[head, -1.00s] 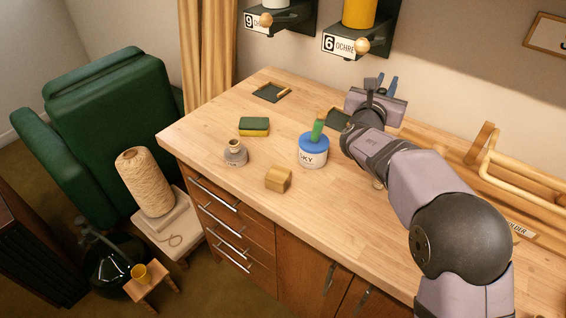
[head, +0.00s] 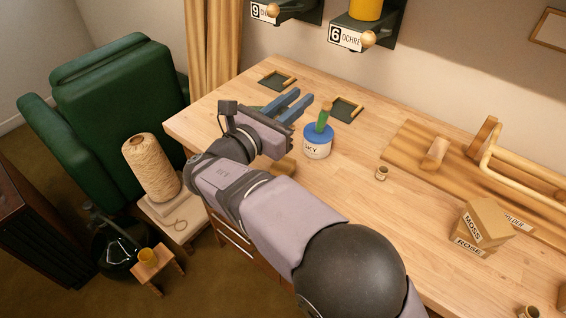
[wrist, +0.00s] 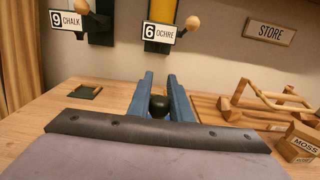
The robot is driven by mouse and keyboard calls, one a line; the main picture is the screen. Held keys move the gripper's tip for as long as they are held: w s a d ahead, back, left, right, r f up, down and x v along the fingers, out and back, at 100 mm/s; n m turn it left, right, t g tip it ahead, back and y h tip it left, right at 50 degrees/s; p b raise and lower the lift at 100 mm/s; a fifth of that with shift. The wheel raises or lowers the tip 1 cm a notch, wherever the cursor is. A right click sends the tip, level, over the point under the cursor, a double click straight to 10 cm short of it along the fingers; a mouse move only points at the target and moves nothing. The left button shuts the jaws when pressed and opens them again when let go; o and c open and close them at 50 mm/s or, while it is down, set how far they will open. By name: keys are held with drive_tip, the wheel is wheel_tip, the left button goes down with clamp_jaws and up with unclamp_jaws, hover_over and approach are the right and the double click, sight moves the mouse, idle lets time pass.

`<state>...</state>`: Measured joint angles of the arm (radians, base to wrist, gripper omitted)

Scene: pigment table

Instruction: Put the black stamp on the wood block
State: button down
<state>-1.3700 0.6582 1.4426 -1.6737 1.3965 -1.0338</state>
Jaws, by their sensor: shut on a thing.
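My gripper (head: 303,97) has blue fingers and is over the left part of the table, left of the blue-lidded SKY jar (head: 317,143). In the wrist view my gripper (wrist: 160,88) is shut on the black stamp, whose round dark knob (wrist: 159,105) shows between the fingers. The stamp's lower part is hidden there, and I cannot make the stamp out in the head view. The wood block (head: 285,168) is mostly hidden behind my gripper and arm in the head view; only a small tan part shows. I cannot tell the gap between stamp and block.
Two dark trays with wooden edges, one at left (head: 277,79) and one at right (head: 347,109), lie at the back. The table between jar and box is mostly clear.

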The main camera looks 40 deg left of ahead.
drive_tip(key=shift+s+f+p, duration=0.2)
drive_tip(key=shift+f+p, duration=0.5)
drive_tip(key=shift+f, duration=4.35)
drive_tip(key=shift+f, duration=0.15)
drive_tip(key=c, duration=1.6)
unclamp_jaws()
drive_tip(key=shift+s+a, duration=0.1)
drive_tip(key=shift+s, duration=0.1)
drive_tip(key=s+b, duration=0.3)
drive_tip(key=s, duration=0.8)
drive_tip(key=shift+s, duration=0.35)
